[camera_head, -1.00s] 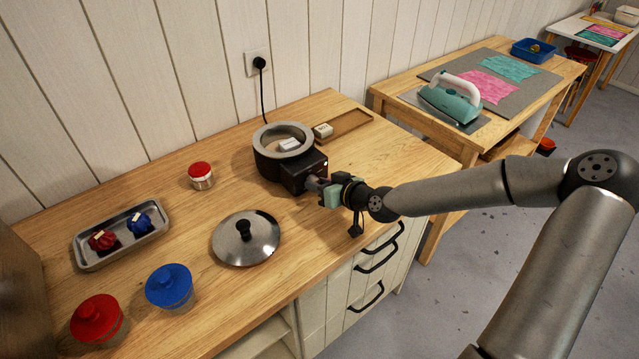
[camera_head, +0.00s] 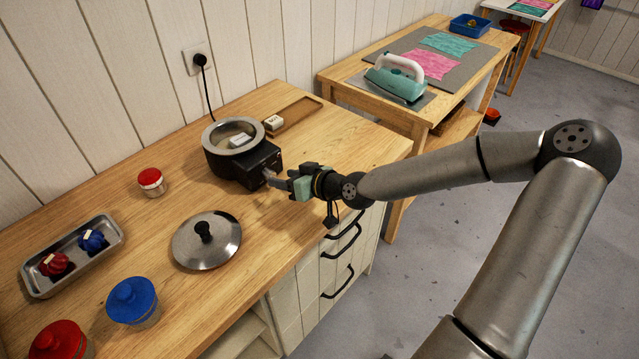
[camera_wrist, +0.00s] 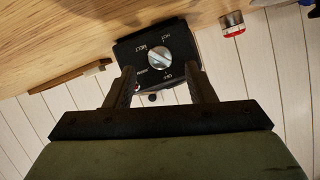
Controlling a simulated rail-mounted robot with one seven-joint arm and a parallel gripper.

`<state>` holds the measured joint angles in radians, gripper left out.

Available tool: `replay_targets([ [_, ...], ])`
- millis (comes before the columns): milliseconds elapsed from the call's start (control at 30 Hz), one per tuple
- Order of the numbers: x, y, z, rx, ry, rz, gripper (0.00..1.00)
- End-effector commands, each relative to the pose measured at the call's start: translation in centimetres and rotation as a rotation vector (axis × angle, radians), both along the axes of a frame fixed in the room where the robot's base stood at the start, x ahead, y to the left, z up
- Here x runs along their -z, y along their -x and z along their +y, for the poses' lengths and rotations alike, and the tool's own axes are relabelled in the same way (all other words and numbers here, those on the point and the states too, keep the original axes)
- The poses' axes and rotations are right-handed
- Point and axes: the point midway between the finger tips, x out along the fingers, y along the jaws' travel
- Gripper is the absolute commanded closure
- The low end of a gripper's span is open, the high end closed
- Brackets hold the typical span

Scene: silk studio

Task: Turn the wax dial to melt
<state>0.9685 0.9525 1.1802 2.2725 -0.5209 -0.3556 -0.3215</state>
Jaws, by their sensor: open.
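The wax pot (camera_head: 221,164) stands on the wooden counter with a white block inside. Its black control box (camera_head: 262,158) faces my gripper. The wrist view shows the round silver dial (camera_wrist: 158,57) on the box face, ringed by white labels including MELT and HOT. I cannot surely tell which label the dial points to. My gripper (camera_head: 274,181) is in front of the box. In the wrist view its two fingers (camera_wrist: 161,82) are apart, with the dial between and beyond their tips. The fingers appear not to touch the dial.
A metal lid (camera_head: 190,248) lies on the counter (camera_head: 110,205) left of the pot. A wooden tray (camera_head: 299,114) with a white block is behind it. Red and blue jars (camera_head: 133,303) and a metal tray (camera_head: 36,284) are farther left. The ironing table (camera_head: 345,91) stands right.

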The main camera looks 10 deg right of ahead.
Motion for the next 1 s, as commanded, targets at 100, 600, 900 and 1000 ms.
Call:
replay_targets([
  [100,-1.0,1.8,-2.2,0.006,0.000,0.001,0.50],
  [600,-4.5,7.6,-8.2,0.003,-0.003,0.001,0.50],
  [900,-4.9,8.5,-9.0,-0.002,0.001,0.000,0.50],
  [1000,-4.9,8.5,-9.0,-0.002,0.001,0.000,0.50],
])
